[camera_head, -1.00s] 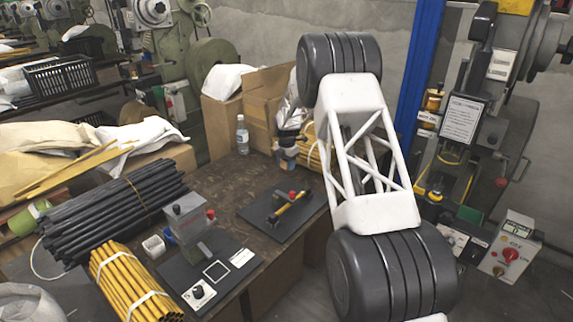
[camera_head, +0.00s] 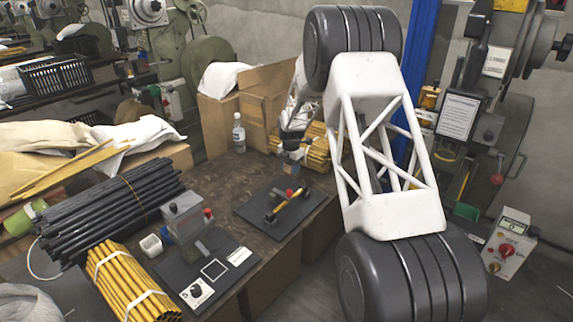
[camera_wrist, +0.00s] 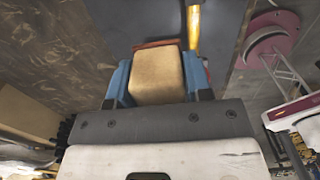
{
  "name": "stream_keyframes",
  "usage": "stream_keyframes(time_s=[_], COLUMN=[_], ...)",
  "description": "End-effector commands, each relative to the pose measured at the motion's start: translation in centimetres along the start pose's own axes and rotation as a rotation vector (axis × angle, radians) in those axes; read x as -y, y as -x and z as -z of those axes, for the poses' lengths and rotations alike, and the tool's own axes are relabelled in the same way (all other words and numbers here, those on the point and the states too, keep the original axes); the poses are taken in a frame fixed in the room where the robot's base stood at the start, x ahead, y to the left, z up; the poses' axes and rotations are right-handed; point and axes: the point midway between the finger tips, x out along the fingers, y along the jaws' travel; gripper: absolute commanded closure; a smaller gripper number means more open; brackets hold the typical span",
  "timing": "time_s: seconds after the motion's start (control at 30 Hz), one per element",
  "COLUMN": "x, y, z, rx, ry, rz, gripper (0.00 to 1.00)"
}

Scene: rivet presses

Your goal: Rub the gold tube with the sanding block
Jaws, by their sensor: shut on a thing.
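My gripper (camera_wrist: 158,82) is shut on a tan sanding block (camera_wrist: 157,75), held between its blue fingers. In the head view my gripper (camera_head: 294,155) is small and hangs just behind the far end of the black plate (camera_head: 258,219). The gold tube (camera_head: 293,206) lies aslant in a fixture on that plate, with a red knob at its far side. In the wrist view the gold tube (camera_wrist: 193,25) runs down from the top edge to the block's upper right corner. Whether the block touches the tube I cannot tell.
A grey device (camera_head: 184,218) stands on another dark plate to the left. Yellow tubes (camera_head: 128,282) and black tubes (camera_head: 110,212) lie bundled at left. A bottle (camera_head: 239,134) and cardboard boxes (camera_head: 264,108) stand at the back. More yellow tubes lie behind my gripper.

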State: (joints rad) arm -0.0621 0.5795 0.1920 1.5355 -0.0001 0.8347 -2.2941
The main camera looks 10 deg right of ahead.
Motion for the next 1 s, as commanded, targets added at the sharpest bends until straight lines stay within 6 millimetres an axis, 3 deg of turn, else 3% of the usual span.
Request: stream_keyframes(time_s=[0.2,0.4,1.0], x=[2.7,4.2,4.7], y=[0.6,0.7,0.5], z=[1.5,2.4,2.7], rx=[0.001,0.000,0.000], ry=[0.000,0.001,0.001], rz=[-0.001,0.000,0.000], gripper=[0.73,0.73,0.73])
